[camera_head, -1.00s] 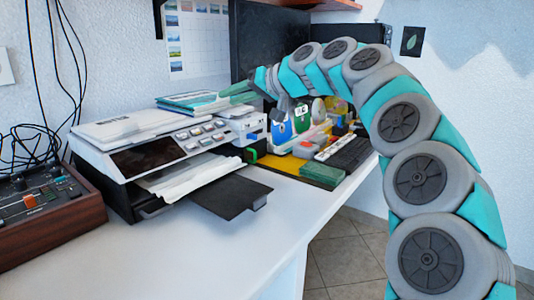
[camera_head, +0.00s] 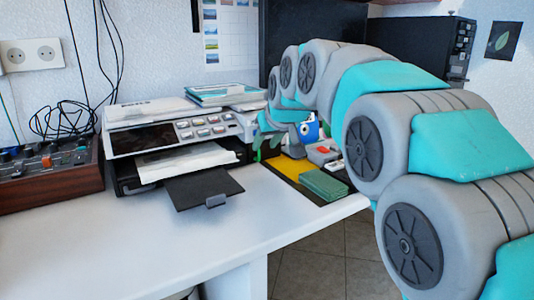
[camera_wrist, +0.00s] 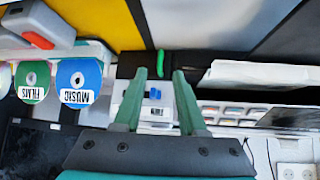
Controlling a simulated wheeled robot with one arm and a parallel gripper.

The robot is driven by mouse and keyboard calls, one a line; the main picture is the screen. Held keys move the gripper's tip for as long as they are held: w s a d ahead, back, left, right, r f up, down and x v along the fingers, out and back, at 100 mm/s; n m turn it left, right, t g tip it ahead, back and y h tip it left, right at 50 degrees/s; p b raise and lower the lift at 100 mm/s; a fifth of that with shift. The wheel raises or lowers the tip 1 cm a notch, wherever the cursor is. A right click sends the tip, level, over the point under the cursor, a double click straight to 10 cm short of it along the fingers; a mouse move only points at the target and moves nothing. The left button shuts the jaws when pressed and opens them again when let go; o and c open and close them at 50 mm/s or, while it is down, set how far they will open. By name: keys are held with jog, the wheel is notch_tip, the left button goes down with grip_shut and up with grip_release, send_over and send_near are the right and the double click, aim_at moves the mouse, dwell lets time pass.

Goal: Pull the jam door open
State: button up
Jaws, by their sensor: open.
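The printer (camera_head: 165,135) stands on the desk at left of centre in the head view, with its output tray out. In the wrist view its white side panel (camera_wrist: 158,112) has a small blue part, and a bright green tab (camera_wrist: 160,63) stands out on a dark part beside it. I cannot tell for sure which part is the jam door. My gripper (camera_wrist: 160,76) is open and empty, with the green tab just beyond and between its fingertips, apparently not touched. In the head view the gripper is mostly hidden by my arm, at the printer's right side.
Blue and green labelled discs (camera_wrist: 79,80) hang close to the gripper in the wrist view. A yellow mat (camera_head: 288,166) and a green block (camera_head: 323,184) lie right of the printer. A control box (camera_head: 45,175) stands at left. The desk front (camera_head: 215,235) is clear.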

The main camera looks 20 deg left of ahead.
aim_at(259, 154)
jog(key=x, duration=0.6)
jog(key=shift+w+a+f, duration=0.1)
jog(key=shift+w, duration=0.05)
jog(key=shift+c, duration=0.4)
grip_shut()
dwell(0.8)
